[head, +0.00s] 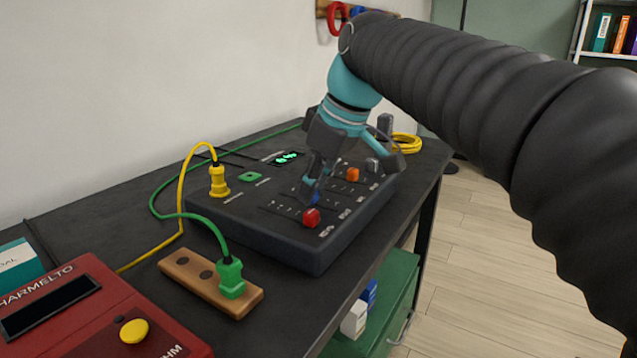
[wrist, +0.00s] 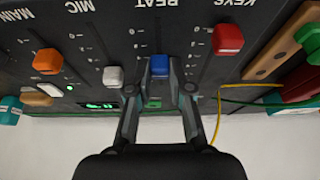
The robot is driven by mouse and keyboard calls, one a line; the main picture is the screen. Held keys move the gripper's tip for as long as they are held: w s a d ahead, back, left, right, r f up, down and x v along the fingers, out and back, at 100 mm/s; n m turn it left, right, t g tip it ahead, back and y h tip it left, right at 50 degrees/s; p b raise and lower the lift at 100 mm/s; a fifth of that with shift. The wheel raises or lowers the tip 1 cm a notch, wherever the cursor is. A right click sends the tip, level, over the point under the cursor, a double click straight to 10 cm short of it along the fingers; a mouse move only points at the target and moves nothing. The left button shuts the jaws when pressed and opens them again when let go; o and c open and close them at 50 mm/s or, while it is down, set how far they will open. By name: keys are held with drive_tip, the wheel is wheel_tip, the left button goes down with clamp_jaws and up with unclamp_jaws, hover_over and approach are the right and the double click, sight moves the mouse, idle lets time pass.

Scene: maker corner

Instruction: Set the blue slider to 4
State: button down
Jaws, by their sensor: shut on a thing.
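The mixer (head: 250,236) is a dark box on the table with several coloured sliders. The blue slider (wrist: 158,66) stands in the slot labelled BEAT in the wrist view, between the white slider (wrist: 113,76) and the red slider (wrist: 228,38). In the head view it is mostly hidden by my fingers. My gripper (wrist: 160,92) is shut on the blue slider, one finger on each side of the knob. It also shows in the head view (head: 314,188), reaching down onto the mixer. Scale marks run beside the slot, but their numbers are too small to read.
The red slider (head: 311,217) is close beside my fingers, and the orange slider (head: 352,174) is farther back. A yellow plug (head: 218,181) stands in the mixer. A green plug (head: 231,278) stands in a wooden strip (head: 188,272). A red machine (head: 120,318) is at front left.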

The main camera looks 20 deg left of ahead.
drive_tip(key=c, duration=1)
unclamp_jaws()
drive_tip(key=shift+c, duration=0.2)
drive_tip(key=v, duration=1.2)
drive_tip(key=shift+d, duration=0.15)
